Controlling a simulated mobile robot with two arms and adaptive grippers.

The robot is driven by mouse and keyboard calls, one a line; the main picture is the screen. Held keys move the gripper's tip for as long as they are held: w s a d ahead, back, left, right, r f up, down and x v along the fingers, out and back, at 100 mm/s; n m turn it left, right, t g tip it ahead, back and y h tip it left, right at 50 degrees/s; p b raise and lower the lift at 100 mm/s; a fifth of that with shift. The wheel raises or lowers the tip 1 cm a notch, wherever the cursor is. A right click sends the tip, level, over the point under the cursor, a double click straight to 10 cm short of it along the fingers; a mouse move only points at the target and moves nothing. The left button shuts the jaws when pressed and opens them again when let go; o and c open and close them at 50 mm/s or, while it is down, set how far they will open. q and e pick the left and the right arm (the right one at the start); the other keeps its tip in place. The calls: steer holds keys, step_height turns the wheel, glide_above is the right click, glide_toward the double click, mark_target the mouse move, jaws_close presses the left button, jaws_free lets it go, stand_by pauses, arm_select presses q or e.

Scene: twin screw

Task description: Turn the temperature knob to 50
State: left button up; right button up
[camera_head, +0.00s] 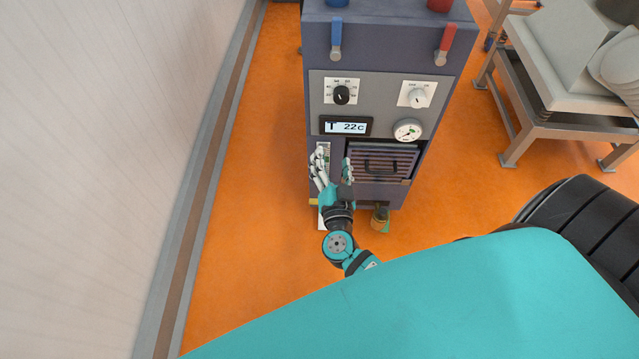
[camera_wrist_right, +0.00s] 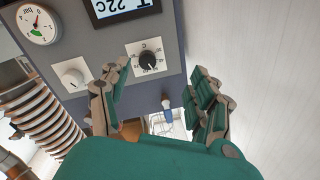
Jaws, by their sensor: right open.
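The black temperature knob (camera_head: 341,95) sits on a white dial plate at the upper left of the machine's grey panel in the head view. The display (camera_head: 346,126) below it reads 22c. My right gripper (camera_head: 333,168) is open in front of the machine, below the display and apart from the knob. In the right wrist view the knob (camera_wrist_right: 148,61) shows ahead, between and beyond the spread fingers of the gripper (camera_wrist_right: 160,98). Nothing is between the fingers. My left gripper is in neither view.
A white knob (camera_head: 417,98) and a round gauge (camera_head: 408,130) are on the panel's right. A blue lever (camera_head: 336,40) and a red lever (camera_head: 445,44) are above. A pale wall (camera_head: 110,120) stands left; a grey table (camera_head: 570,105) stands right.

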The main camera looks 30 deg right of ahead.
steer(key=s+a+f+n+g+y, duration=0.1)
steer(key=s+a+f+n+y, duration=0.1)
steer(key=f, duration=0.5)
steer(key=s+a+f+n+g+y, duration=0.1)
steer(key=s+a+f+n+y, duration=0.1)
steer(key=f, duration=0.5)
steer(key=s+a+f+n+g+y, duration=0.1)
steer(key=s+a+f+n+y, duration=0.1)
steer(key=f, duration=0.5)
steer(key=a+n+y, duration=0.1)
steer(key=n, duration=0.1)
steer(key=shift+s+n+y, duration=0.2)
steer(key=shift+n+y, duration=0.1)
steer(key=s+f+n+g+y, duration=0.1)
steer(key=s+f+n+g, duration=0.2)
steer(key=s+f+g, duration=0.85)
steer(key=s+d+f, duration=0.1)
steer(key=s+f, duration=0.2)
steer(key=s, duration=0.4)
steer(key=s+d+f+n, duration=0.1)
steer(key=s+f, duration=0.2)
steer(key=s, duration=0.4)
steer(key=s+d+f+h, duration=0.1)
steer(key=s+f, duration=0.2)
steer(key=s, duration=0.4)
steer(key=shift+d+f+n+g, duration=0.3)
steer(key=shift+d+f+g, duration=0.05)
